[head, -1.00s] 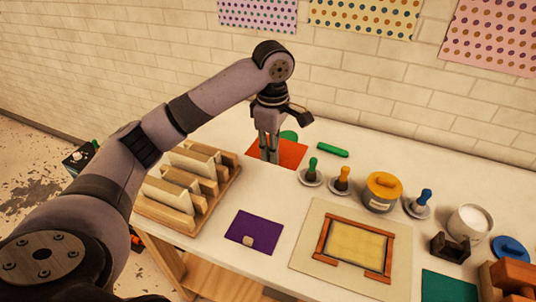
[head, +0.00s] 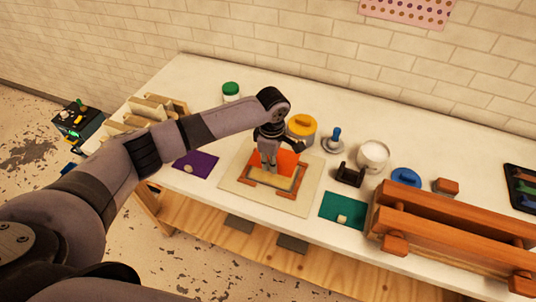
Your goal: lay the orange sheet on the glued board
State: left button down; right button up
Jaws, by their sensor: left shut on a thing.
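My left gripper (head: 269,166) is shut on the orange sheet (head: 288,160) and holds it over the far part of the glued board. The glued board's pale yellow near part (head: 276,182) shows in front of the sheet, between brown corner rails (head: 291,192) on a beige base (head: 239,187). The sheet and the gripper hide the rest of the board. I cannot tell whether the sheet touches the board or hangs just above it. My right gripper is not in view.
A purple sheet (head: 195,164) lies left of the base and a teal sheet (head: 331,204) right of it, each with a small pale block. A large wooden press (head: 450,222) fills the right side.

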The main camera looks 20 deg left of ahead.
pick_arm(q)
jog(key=shift+w+a+f+b, duration=0.1)
jog(key=shift+a+f+b, duration=0.25)
jog(key=shift+f+b, duration=0.55)
jog(key=f+b, duration=0.1)
jog(key=b, duration=0.1)
jog(key=f+b, duration=0.1)
jog(key=b, duration=0.1)
jog(key=shift+d+f, duration=0.2)
jog(key=shift+f, duration=1.1)
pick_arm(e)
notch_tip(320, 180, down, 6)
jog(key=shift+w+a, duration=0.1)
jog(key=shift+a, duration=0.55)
pick_arm(q)
jog(key=shift+p, duration=0.35)
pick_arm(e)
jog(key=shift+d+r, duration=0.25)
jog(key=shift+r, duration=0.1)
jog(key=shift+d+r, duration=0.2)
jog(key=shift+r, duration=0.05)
